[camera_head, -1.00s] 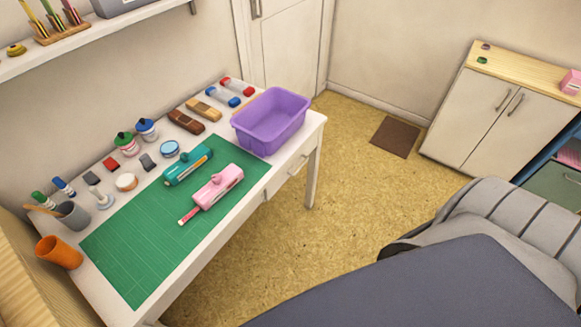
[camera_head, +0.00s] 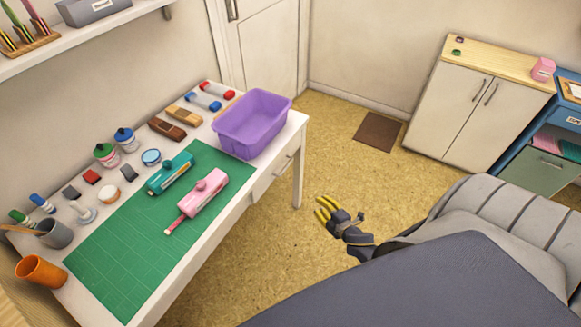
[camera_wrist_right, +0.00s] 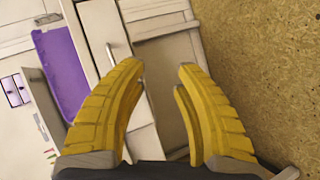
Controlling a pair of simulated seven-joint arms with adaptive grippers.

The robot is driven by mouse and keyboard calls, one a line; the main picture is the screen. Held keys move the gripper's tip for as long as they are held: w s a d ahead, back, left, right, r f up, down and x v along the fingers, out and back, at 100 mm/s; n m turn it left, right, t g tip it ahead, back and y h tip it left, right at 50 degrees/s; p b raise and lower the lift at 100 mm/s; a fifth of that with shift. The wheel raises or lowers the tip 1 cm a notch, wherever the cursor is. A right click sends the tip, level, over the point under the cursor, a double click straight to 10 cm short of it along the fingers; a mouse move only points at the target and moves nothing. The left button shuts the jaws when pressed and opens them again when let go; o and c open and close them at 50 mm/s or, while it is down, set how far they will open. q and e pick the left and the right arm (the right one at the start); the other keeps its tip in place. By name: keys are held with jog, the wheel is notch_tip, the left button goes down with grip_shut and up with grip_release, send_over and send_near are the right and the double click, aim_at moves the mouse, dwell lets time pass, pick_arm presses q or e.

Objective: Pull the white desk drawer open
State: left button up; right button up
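The white desk (camera_head: 180,276) stands at left, and its drawer (camera_head: 266,184) is in the long front side near the right end, beneath the purple bin. The drawer looks shut, with a small bar handle (camera_head: 284,166). My right gripper (camera_head: 325,207) has yellow fingers and is out over the floor, to the right of the drawer and apart from it. In the right wrist view the gripper (camera_wrist_right: 160,68) is open and empty, with the drawer handle (camera_wrist_right: 110,53) ahead near the left fingertip. My left gripper is not in view.
A purple bin (camera_head: 252,122) sits on the desk's right end. A green cutting mat (camera_head: 125,250) bears a teal stapler-like tool (camera_head: 169,176) and a pink one (camera_head: 203,195). The floor between desk and white cabinet (camera_head: 462,112) is clear apart from a brown mat (camera_head: 378,131).

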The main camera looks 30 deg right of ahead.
notch_tip(320, 180, up, 9)
jog(key=w+a+n+t+y, duration=0.1)
jog(key=w+n+t, duration=0.1)
jog(key=w+n, duration=0.15)
jog(key=n+y, duration=0.1)
jog(key=n, duration=0.1)
send_near(286, 167)
jog(key=w, duration=0.3)
jog(key=w+f, duration=0.1)
jog(key=w, duration=0.2)
jog(key=w+f, duration=0.1)
jog(key=w, duration=0.3)
jog(key=shift+a+f, duration=0.1)
jog(key=shift+s, duration=0.1)
grip_shut()
